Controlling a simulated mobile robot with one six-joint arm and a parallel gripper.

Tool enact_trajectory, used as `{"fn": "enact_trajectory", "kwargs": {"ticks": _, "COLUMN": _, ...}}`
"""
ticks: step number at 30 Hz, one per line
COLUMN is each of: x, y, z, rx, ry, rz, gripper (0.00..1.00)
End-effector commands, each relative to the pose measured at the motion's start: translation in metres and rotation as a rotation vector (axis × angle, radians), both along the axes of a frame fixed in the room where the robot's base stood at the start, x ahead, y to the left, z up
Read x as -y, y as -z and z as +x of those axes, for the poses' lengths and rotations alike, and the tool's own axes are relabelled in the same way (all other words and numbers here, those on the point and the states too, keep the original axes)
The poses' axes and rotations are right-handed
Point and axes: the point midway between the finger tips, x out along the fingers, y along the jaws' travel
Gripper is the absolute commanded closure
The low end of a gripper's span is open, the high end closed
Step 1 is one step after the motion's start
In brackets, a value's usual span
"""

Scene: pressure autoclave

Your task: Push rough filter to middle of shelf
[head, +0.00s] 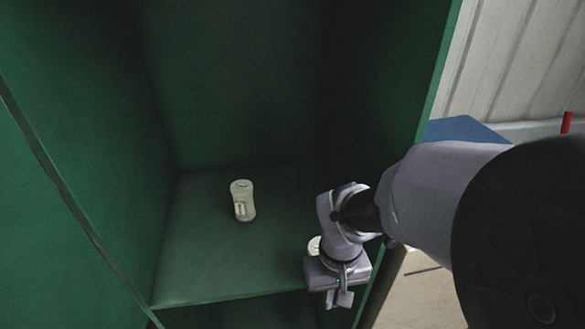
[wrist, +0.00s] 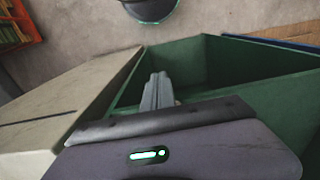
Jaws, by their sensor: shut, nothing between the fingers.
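A pale, roughly cylindrical filter (head: 243,200) stands upright on the green shelf (head: 200,262), left of its middle and towards the back. A second pale object (head: 314,245) shows at the shelf's right side, mostly hidden behind my wrist. I cannot tell from its look which of the two is the rough filter. My gripper (head: 340,299) is at the shelf's front right, beside the second object. In the wrist view the fingers (wrist: 159,82) are together and empty, pointing away over the green cabinet. Whether they touch the second object is hidden.
Green cabinet walls (head: 90,130) enclose the shelf at left, back and right; my arm reaches in around the right front edge. The shelf between the two pale objects is clear. A pale slab-like surface (wrist: 60,105) lies left of the cabinet in the wrist view.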

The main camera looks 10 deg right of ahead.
Motion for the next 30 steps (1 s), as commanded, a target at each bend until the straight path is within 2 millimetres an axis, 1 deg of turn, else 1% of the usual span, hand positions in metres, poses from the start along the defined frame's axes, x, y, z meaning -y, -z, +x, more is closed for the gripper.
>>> {"fn": "enact_trajectory", "kwargs": {"ticks": 1, "x": 0.000, "y": 0.015, "z": -0.001, "rx": -0.003, "ry": 0.000, "rz": 0.000, "gripper": 1.00}}
{"fn": "enact_trajectory", "kwargs": {"ticks": 2, "x": 0.000, "y": 0.021, "z": -0.001, "rx": -0.003, "ry": 0.000, "rz": 0.001, "gripper": 1.00}}
{"fn": "enact_trajectory", "kwargs": {"ticks": 3, "x": 0.000, "y": 0.019, "z": 0.008, "rx": 0.002, "ry": 0.000, "rz": 0.001, "gripper": 1.00}}
{"fn": "enact_trajectory", "kwargs": {"ticks": 6, "x": 0.000, "y": 0.016, "z": 0.024, "rx": 0.002, "ry": 0.001, "rz": 0.000, "gripper": 1.00}}
{"fn": "enact_trajectory", "kwargs": {"ticks": 9, "x": 0.000, "y": 0.015, "z": 0.034, "rx": 0.001, "ry": 0.001, "rz": 0.000, "gripper": 1.00}}
{"fn": "enact_trajectory", "kwargs": {"ticks": 13, "x": 0.000, "y": 0.015, "z": 0.040, "rx": 0.001, "ry": 0.001, "rz": 0.000, "gripper": 1.00}}
{"fn": "enact_trajectory", "kwargs": {"ticks": 23, "x": 0.000, "y": 0.014, "z": 0.042, "rx": 0.001, "ry": 0.001, "rz": 0.000, "gripper": 1.00}}
{"fn": "enact_trajectory", "kwargs": {"ticks": 26, "x": 0.000, "y": 0.012, "z": 0.056, "rx": -0.001, "ry": 0.001, "rz": 0.000, "gripper": 1.00}}
{"fn": "enact_trajectory", "kwargs": {"ticks": 29, "x": 0.000, "y": 0.011, "z": 0.084, "rx": -0.001, "ry": 0.001, "rz": 0.001, "gripper": 1.00}}
{"fn": "enact_trajectory", "kwargs": {"ticks": 30, "x": 0.000, "y": 0.010, "z": 0.096, "rx": -0.001, "ry": 0.001, "rz": 0.001, "gripper": 1.00}}
